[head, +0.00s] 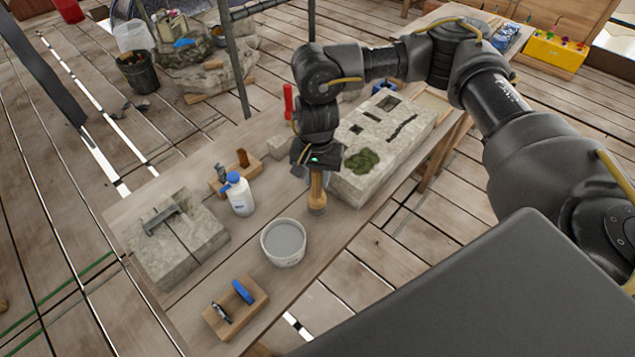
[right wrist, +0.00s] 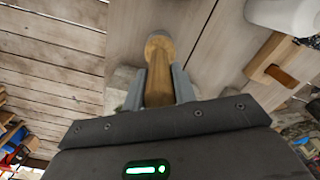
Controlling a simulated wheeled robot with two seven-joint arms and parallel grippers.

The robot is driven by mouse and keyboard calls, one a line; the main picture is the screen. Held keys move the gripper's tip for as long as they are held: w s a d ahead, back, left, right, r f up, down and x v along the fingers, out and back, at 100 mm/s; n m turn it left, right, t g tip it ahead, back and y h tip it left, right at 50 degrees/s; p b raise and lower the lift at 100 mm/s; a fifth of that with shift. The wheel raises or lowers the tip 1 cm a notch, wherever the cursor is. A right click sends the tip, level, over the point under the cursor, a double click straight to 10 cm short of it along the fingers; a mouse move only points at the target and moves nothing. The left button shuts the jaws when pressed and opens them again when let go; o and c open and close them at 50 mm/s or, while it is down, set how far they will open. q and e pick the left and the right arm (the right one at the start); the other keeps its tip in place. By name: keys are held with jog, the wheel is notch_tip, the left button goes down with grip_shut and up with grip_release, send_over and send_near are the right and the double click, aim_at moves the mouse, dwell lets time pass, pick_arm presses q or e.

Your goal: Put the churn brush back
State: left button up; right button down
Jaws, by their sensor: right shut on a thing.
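My right gripper (head: 317,172) points down over the workbench and is shut on the churn brush (head: 317,193). In the right wrist view the brush (right wrist: 158,65) sits between the two fingers of the right gripper (right wrist: 159,88). The upper part of its handle is hidden by the gripper. My left gripper is not in view.
A white bottle with a blue cap (head: 240,195) stands left of the brush, by a wooden block with a brown peg (head: 242,158). A carved stone (head: 178,240) lies at left. A wooden holder with a blue tool (head: 242,291) is at the front. The bench's right edge is close.

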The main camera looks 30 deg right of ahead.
aim_at(317, 186)
jog(key=shift+w+d+f, duration=0.1)
jog(key=shift+d+f, duration=0.05)
jog(key=shift+f, duration=0.2)
notch_tip(317, 186, down, 2)
jog(key=shift+f+p, duration=0.1)
jog(key=shift+p, duration=0.65)
jog(key=shift+w+f, duration=0.1)
jog(key=shift+f, duration=0.2)
jog(key=shift+f+b, duration=0.2)
jog(key=shift+b, duration=0.1)
jog(key=c, duration=1.1)
grip_release()
jog(key=shift+r, duration=0.15)
